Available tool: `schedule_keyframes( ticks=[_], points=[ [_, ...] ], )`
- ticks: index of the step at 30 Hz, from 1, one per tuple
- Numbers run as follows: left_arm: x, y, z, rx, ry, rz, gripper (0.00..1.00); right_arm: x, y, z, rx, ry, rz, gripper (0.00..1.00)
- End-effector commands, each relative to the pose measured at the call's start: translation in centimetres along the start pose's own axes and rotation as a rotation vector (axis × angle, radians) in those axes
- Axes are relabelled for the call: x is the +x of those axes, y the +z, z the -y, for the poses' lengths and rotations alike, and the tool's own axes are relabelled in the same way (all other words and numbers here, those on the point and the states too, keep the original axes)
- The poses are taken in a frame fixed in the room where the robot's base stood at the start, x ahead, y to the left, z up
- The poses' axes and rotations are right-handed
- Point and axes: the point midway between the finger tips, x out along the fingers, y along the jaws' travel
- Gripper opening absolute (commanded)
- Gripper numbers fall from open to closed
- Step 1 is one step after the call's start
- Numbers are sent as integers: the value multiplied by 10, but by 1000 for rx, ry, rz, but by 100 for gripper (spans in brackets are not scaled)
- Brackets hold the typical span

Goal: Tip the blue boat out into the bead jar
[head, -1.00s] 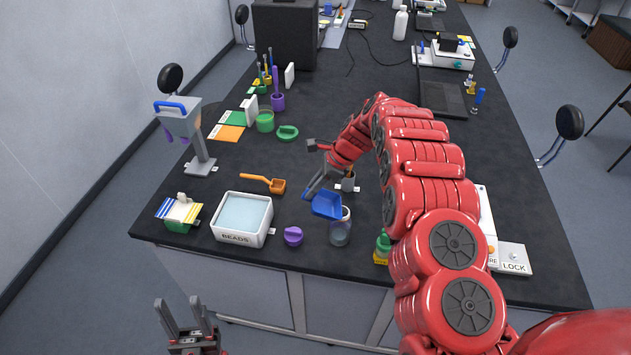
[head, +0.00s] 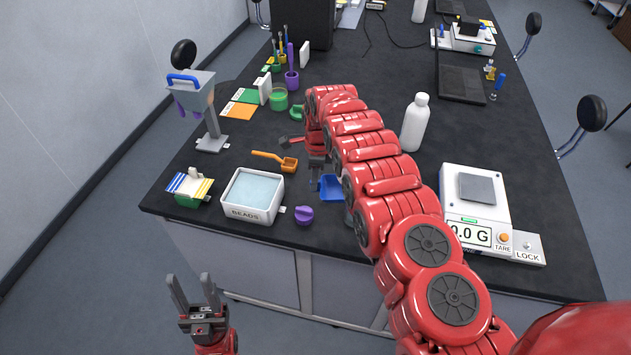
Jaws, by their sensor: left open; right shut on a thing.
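The blue boat (head: 333,187) is in the head view, just left of my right forearm, which covers its right part. My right gripper (head: 317,172) is shut on the boat at its left side. I cannot tell whether the boat is level or holds anything. A clear jar that stood below the boat a second ago is now mostly hidden behind my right arm. A white tub marked BEADS (head: 249,214), with a pale blue fill, stands to the left, apart from the boat. My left gripper (head: 194,294) is open and empty, in front of the table's front edge.
An orange scoop (head: 286,163) lies behind the tub and a purple lid (head: 303,215) lies right of it. A balance (head: 473,220) reading 0.0 G and a white bottle (head: 415,123) stand right of my arm. A grey hopper (head: 195,100) stands at left.

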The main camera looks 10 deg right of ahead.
Motion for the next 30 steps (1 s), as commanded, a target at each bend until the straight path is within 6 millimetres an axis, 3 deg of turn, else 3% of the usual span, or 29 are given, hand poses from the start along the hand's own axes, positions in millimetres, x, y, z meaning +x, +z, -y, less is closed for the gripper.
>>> schedule_keyframes(
  ticks=[8,21,30],
  points=[
    [2,0,0,0,0,0,50,-4,0,0,1,-1,2,0],
    [4,-1,0,0,0,0,50,-42,3,1,1,-2,3,0],
    [4,-1,0,0,0,0,50,-42,3,0,1,-2,3,0]
  ],
)
